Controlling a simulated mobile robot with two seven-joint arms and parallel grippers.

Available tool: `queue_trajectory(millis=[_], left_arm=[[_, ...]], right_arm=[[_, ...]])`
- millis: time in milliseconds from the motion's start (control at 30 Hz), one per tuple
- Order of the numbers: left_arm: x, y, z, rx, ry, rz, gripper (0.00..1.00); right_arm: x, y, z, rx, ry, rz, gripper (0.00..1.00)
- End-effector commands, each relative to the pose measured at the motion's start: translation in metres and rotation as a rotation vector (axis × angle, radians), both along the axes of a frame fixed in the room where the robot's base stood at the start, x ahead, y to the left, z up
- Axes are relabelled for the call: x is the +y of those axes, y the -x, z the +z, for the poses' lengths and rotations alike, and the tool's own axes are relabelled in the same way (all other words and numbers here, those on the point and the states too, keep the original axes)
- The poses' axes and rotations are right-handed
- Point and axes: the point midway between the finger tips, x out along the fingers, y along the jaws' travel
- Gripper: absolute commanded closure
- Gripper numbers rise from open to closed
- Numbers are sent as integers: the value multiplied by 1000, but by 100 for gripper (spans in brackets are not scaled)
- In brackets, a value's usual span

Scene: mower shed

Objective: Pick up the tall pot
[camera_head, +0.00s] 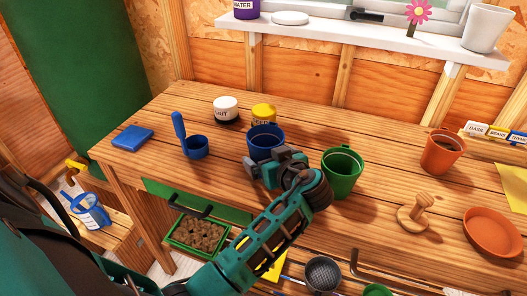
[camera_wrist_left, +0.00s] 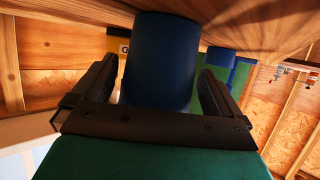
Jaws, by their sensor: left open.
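Several pots are in view, and I cannot tell for certain which is the tall pot. A dark blue pot (camera_head: 264,138) stands upright on the wooden bench, directly beyond my left gripper (camera_head: 272,168), which hides its lower front. In the left wrist view the blue pot (camera_wrist_left: 162,62) lies between the two spread fingers of my left gripper (camera_wrist_left: 157,85), with gaps on both sides. A green pot (camera_head: 342,174) stands just right of the gripper. A white pot (camera_head: 486,28) stands on the windowsill. My right gripper is not in view.
A blue scoop (camera_head: 194,147), a white-labelled jar (camera_head: 226,111) and a yellow-lidded jar (camera_head: 264,113) stand near the blue pot. A wooden tamper (camera_head: 415,214) and a terracotta saucer (camera_head: 492,232) lie to the right. The bench (camera_head: 380,130) is clear between the green and terracotta pots.

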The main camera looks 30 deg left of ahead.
Motion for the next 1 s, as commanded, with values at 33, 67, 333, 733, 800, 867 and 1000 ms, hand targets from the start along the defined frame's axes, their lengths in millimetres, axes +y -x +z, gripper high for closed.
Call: queue_trajectory(millis=[33, 67, 333, 733, 800, 867, 1000], left_arm=[[0, 0, 0, 0, 0, 0, 0], [-1, 0, 0, 0, 0, 0, 0], [0, 0, 0, 0, 0, 0, 10], [0, 0, 0, 0, 0, 0, 48], [0, 0, 0, 0, 0, 0, 48], [0, 0, 0, 0, 0, 0, 48], [0, 0, 1, 0, 0, 0, 48]], right_arm=[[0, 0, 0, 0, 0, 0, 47], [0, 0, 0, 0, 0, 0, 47], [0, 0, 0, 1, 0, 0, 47], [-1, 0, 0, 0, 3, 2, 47], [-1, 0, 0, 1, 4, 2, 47], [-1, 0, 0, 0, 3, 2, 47], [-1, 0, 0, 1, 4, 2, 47]])
